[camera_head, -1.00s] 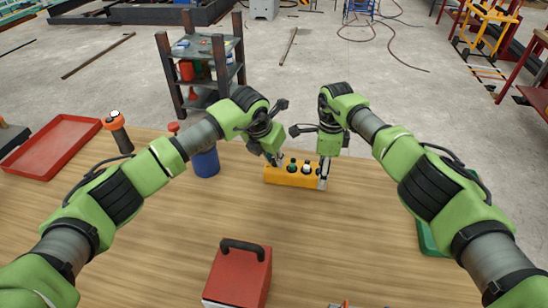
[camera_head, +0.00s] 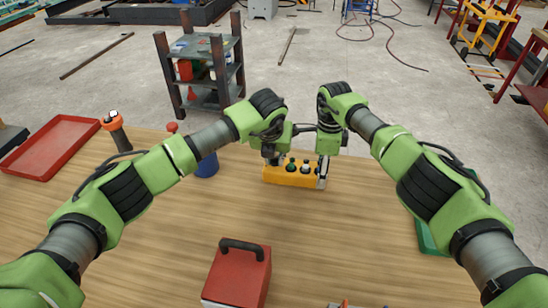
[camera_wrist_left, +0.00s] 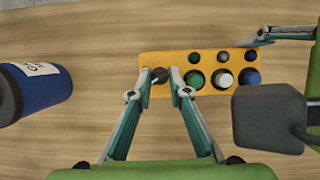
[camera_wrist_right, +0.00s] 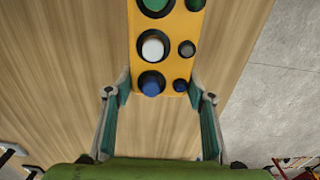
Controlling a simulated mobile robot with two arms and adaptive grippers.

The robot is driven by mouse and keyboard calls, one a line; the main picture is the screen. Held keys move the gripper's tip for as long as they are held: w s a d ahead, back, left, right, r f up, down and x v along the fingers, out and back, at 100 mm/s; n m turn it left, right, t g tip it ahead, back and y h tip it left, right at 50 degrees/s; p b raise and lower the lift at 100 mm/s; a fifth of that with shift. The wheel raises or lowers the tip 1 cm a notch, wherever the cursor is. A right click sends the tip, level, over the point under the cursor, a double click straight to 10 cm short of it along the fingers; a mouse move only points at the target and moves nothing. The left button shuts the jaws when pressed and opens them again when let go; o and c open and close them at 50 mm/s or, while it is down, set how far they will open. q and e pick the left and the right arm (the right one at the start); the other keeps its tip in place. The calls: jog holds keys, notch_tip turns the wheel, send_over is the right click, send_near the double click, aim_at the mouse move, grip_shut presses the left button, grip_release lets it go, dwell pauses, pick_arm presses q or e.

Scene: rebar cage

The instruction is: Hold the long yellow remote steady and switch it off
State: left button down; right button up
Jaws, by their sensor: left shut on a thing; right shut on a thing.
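The long yellow remote (camera_head: 293,176) lies on the wooden table in the head view. In the left wrist view it has a black rotary knob (camera_wrist_left: 159,75) at its left end, with green, white, blue and small dark buttons to the right. My left gripper (camera_wrist_left: 161,77) is shut on the knob, one finger on either side. My right gripper (camera_wrist_right: 159,84) is shut across the remote's other end, beside the blue button (camera_wrist_right: 151,85). In the head view the left gripper (camera_head: 271,159) partly hides the knob end. I cannot read any marking around the knob.
A blue container (camera_head: 206,165) stands left of the remote. A red box with a black handle (camera_head: 238,277) is near the front. A red tray (camera_head: 50,148) and an orange-topped tool (camera_head: 117,131) are at the left. The table's middle is clear.

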pick_arm(q)
jog(key=c, duration=1.9)
grip_release()
jog(key=v, duration=1.2)
pick_arm(e)
jog(key=o, duration=1.5)
